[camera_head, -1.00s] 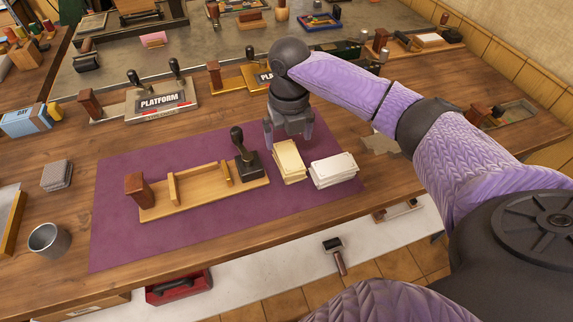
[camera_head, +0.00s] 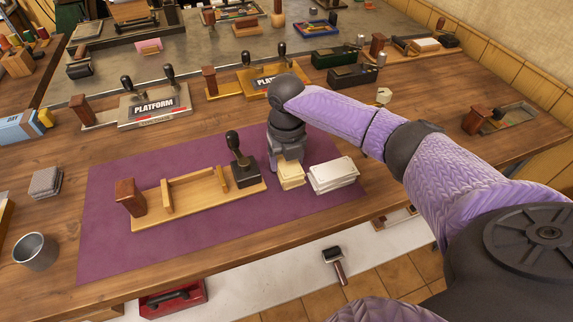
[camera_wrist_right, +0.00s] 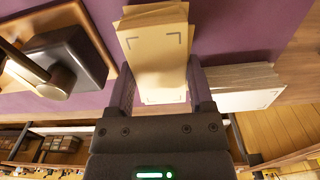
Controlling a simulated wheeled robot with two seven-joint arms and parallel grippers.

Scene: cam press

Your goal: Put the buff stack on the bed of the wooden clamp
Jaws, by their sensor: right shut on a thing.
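The buff stack (camera_head: 291,176) sits on the purple mat, right of the wooden clamp (camera_head: 200,205). My right gripper (camera_head: 286,160) is over its back end and shut on it. In the right wrist view the buff stack (camera_wrist_right: 158,52) lies between the two fingers (camera_wrist_right: 163,90). The clamp has a pale wooden bed with a bare middle, a dark red-brown block (camera_head: 131,197) at its left end and a black lever handle on a dark block (camera_head: 243,168) at its right end. My left gripper is not in view.
A white stack (camera_head: 333,175) stands just right of the buff stack. The purple mat (camera_head: 110,240) is clear in front. A metal cup (camera_head: 36,251) and a grey stack (camera_head: 46,182) are at the left. Two clamps labelled PLATFORM (camera_head: 155,107) stand behind the mat.

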